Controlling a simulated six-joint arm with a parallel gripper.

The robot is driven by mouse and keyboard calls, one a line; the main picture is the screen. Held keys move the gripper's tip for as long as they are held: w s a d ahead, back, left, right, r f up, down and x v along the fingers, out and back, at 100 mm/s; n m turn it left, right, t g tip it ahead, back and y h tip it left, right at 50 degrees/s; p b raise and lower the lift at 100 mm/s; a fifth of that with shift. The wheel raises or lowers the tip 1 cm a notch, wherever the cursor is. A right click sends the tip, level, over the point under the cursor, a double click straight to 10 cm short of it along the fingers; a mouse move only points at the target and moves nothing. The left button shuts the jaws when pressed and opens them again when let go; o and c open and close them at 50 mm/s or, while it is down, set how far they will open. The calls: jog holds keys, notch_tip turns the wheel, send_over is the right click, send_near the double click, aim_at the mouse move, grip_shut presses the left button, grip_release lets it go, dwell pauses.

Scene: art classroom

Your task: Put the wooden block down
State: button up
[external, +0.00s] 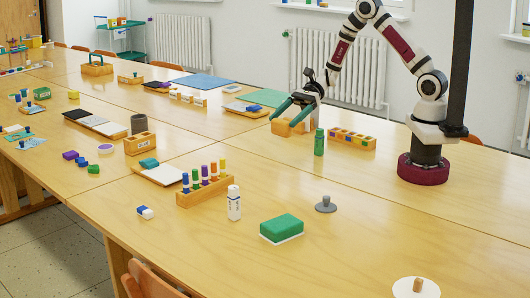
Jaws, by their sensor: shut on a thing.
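The wooden block (291,128) is a light orange-brown piece at the far middle of the table, in the external view. My gripper (291,116) reaches down over it from the upper right, and its dark green fingers are shut on it. The fingers hide part of the block's top. I cannot tell whether the block's underside touches the table (350,185) or hangs slightly above it.
A green bottle (319,142) stands just right of the block, and a wooden paint holder (351,139) lies further right. A green pad (262,98) is behind. A marker rack (205,183) stands nearer the camera. Bare table lies in front of the block.

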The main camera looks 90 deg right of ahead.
aim_at(288, 126)
jog(key=a, duration=0.1)
jog(key=a+f, duration=0.1)
jog(key=a, duration=0.1)
jog(key=shift+a+f, duration=0.2)
jog(key=shift+a, duration=0.05)
jog(key=w+a+f, duration=0.1)
jog(key=a, duration=0.1)
jog(key=w+a+f, duration=0.1)
jog(key=a+f, duration=0.1)
jog(key=a, duration=0.1)
jog(key=w+a+f, duration=0.2)
jog(key=shift+a+f, duration=0.1)
jog(key=shift+a, duration=0.15)
jog(key=shift+w+a+f, duration=0.15)
jog(key=shift+f, duration=1.95)
jog(key=shift+f, duration=0.1)
